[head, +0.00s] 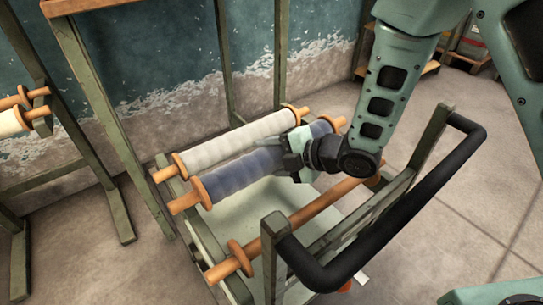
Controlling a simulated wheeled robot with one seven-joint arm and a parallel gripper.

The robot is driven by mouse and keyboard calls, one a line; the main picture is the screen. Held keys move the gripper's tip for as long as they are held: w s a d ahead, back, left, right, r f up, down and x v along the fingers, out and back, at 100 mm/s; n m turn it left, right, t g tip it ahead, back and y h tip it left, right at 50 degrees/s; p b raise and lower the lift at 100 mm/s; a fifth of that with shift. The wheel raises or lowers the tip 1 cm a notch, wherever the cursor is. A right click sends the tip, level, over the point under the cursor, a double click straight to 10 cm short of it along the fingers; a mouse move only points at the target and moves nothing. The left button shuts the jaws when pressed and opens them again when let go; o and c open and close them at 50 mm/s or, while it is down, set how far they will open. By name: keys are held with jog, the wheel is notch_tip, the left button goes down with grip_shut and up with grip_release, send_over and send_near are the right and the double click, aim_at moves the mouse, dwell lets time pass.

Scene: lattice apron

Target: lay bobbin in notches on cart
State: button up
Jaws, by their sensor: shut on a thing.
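A bobbin wound with dark blue yarn (232,178), with orange-brown wooden flanges and ends, lies lengthwise over the green cart (235,287). My gripper (294,152) is shut on it, right of its middle, and hides part of the yarn. Its near left end is over the cart's left rail; I cannot tell whether its ends rest in notches. A cream-wound bobbin (232,143) lies parallel just behind it on the cart. A bare wooden bobbin (308,217) without yarn lies across the cart in front, its far end partly behind my arm.
The cart's black push handle (400,215) rises at the front right, near my arm. A green metal rack (105,130) stands at the left, with another cream bobbin (12,122) at the picture's edge.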

jog(key=shift+f+b, duration=1.9)
dwell(0.9)
jog(key=o, duration=1.4)
